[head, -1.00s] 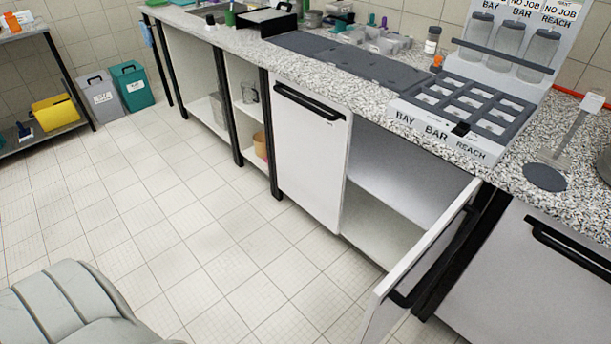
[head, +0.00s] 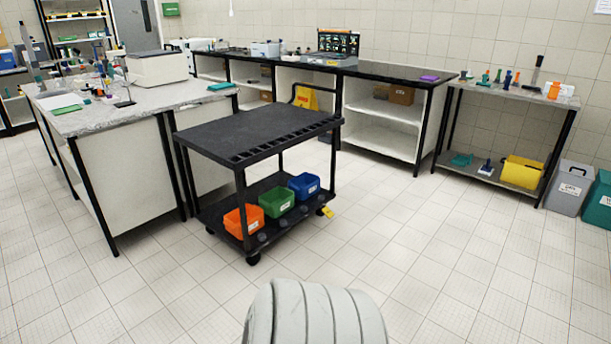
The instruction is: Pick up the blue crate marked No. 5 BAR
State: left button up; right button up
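A small blue crate (head: 304,186) sits on the lower shelf of a black cart (head: 258,135) in the middle of the head view. A pale label shows on its front, but it is too small to read. A green crate (head: 277,202) and an orange crate (head: 244,221) stand in a row to its left on the same shelf. Neither of my grippers is in view.
The cart's top shelf is bare. A granite-topped bench (head: 130,98) stands to its left, and a black-topped bench (head: 390,77) runs behind. A yellow bin (head: 522,172) sits on a low shelf at right. The tiled floor (head: 430,260) in front is clear.

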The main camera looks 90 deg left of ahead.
aim_at(304, 185)
jog(key=j+u, duration=0.1)
jog(key=u, duration=0.35)
jog(key=i+u, duration=0.1)
jog(key=u, duration=0.3)
jog(key=j+u, duration=0.15)
jog(key=u, duration=0.3)
jog(key=i+u, duration=0.15)
jog(key=u, duration=0.7)
jog(key=i, duration=0.05)
